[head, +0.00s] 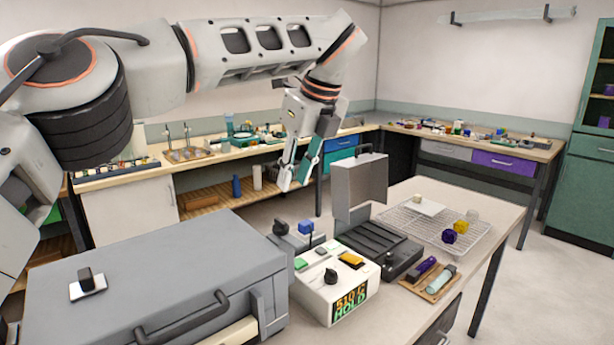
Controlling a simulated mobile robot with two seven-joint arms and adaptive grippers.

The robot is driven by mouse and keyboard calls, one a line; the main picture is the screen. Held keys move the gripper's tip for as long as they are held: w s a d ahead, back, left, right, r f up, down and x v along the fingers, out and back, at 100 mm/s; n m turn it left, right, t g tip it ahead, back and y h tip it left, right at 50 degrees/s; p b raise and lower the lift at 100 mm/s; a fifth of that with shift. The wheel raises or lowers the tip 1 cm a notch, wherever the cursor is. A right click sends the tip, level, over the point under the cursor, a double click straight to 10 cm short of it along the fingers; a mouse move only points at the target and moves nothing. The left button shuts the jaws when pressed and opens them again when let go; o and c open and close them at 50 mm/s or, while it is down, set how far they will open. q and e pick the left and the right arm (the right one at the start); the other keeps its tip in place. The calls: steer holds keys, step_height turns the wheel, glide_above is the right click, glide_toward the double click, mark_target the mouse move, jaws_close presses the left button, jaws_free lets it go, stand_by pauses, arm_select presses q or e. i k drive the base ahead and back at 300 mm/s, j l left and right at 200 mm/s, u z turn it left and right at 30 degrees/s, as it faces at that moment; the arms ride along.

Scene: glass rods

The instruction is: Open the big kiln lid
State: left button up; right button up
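The big kiln (262,295) is a large grey box at the lower left. Its grey lid (150,275) lies down over the top, with a dark bar handle (182,322) along the front edge and a small dark knob on a white plate on top. A cream strip shows below the lid at the front. My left gripper (294,186) is raised behind and to the right of the kiln, pointing down, its fingers apart and empty, well away from the handle. My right gripper is not in view.
A white control box (337,291) reading "510 C HOLD" stands right of the kiln. Beyond it is a small dark unit (372,246) with its grey lid (360,186) upright. A wire rack (412,232) holds coloured cubes. A wooden tray (428,289) holds rods.

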mark_target(155, 279)
steer(key=k, duration=1)
